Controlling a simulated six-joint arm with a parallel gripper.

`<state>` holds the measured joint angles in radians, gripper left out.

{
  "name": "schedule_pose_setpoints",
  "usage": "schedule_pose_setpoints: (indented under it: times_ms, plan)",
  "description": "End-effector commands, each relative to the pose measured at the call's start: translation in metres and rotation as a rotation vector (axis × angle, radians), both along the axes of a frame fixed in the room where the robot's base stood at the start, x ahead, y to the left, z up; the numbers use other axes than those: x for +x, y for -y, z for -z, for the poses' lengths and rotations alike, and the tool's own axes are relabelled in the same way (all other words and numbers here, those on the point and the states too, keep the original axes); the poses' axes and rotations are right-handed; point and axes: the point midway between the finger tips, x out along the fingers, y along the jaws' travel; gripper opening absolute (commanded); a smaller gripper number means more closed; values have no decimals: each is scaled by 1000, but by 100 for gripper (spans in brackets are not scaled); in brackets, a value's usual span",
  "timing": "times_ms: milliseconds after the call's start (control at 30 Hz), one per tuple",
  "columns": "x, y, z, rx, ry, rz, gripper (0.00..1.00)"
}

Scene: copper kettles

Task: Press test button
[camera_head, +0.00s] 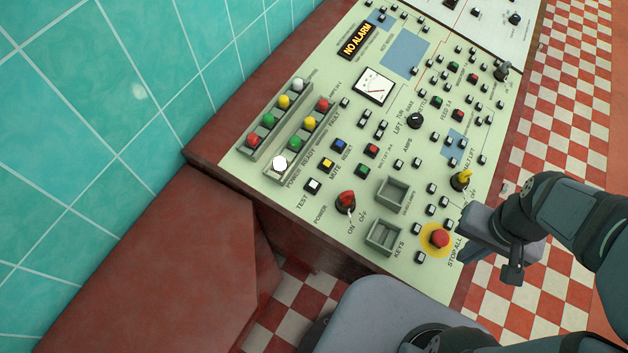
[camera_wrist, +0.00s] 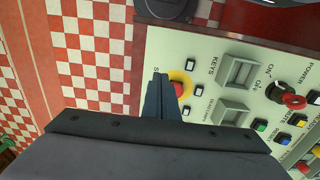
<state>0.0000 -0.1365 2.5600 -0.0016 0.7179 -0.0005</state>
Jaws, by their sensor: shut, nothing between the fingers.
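The test button (camera_head: 313,186) is a small white square button with a dark surround, beside the printed word TEST near the panel's left front edge. The yellow mute button (camera_head: 327,164) and blue reset button (camera_head: 340,145) are in line with it. My gripper (camera_head: 466,228) is over the panel's right edge by the red stop button (camera_head: 439,238), well right of the test button. In the wrist view my fingers (camera_wrist: 158,85) are shut and empty, overlapping the view of the stop button (camera_wrist: 178,89).
A red power knob (camera_head: 346,199) stands up from the panel just right of the test button. Indicator lamps (camera_head: 284,102) line the left side. A tiled wall (camera_head: 110,90) is beyond.

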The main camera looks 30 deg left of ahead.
Motion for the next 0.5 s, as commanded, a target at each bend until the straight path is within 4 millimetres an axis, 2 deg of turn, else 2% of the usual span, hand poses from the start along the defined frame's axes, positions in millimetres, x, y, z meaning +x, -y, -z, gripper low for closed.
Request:
schedule_pose_setpoints:
  times_ms: [267, 500]
  plan:
    - [0, -1, 0, -5, -2, -15, 0]
    - [1, -9, -3, -69, -11, -179, 0]
